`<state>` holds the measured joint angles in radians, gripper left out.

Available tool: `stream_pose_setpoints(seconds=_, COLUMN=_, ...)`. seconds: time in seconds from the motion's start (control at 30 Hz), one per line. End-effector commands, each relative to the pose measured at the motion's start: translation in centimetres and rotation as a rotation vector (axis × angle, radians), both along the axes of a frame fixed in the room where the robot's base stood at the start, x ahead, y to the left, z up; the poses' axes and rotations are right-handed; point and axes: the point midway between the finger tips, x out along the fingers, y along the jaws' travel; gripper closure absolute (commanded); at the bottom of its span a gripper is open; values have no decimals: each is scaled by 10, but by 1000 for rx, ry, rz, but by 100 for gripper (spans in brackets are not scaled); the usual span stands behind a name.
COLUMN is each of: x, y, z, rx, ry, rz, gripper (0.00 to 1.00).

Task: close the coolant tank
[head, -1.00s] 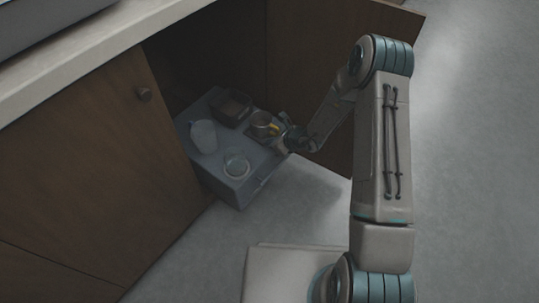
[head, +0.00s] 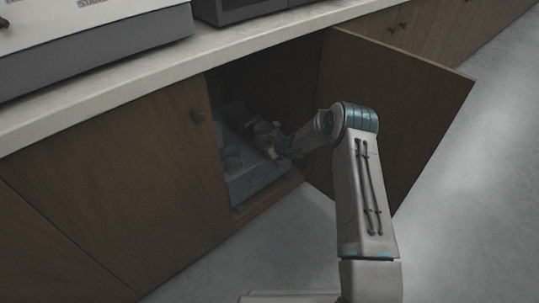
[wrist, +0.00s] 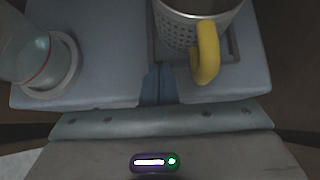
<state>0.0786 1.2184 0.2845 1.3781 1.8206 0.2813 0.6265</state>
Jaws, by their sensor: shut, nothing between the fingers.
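The coolant tank, a blue-grey box (head: 258,182), sits low in the open cabinet under the counter. In the head view most of it lies inside the cabinet, with its front face near the opening. In the wrist view its top (wrist: 105,70) shows close up. A grey perforated metal cup (wrist: 187,32) with a yellow handle sits in a square recess there, and a clear glass vessel (wrist: 35,62) stands in a round ring at left. My gripper (head: 272,150) is at the tank's front upper edge; its shut, empty fingers (wrist: 157,84) appear against the tank. Exact contact is hidden.
The cabinet door (head: 390,110) stands open to the right of my arm. A closed door (head: 120,190) with a round knob is at left. The counter (head: 130,75) runs above, with machines on it. The floor (head: 465,220) at right is clear.

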Motion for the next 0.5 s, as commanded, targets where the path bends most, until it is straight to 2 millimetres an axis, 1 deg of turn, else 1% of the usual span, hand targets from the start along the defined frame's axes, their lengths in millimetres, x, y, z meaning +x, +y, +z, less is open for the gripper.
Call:
stream_pose_setpoints(seconds=0.2, x=6, y=-3, z=0, rx=0, ry=0, rz=-11, gripper=100)
stream_pose_setpoints(seconds=0.5, x=7, y=-6, z=1, rx=1, ry=-3, rz=-15, gripper=100)
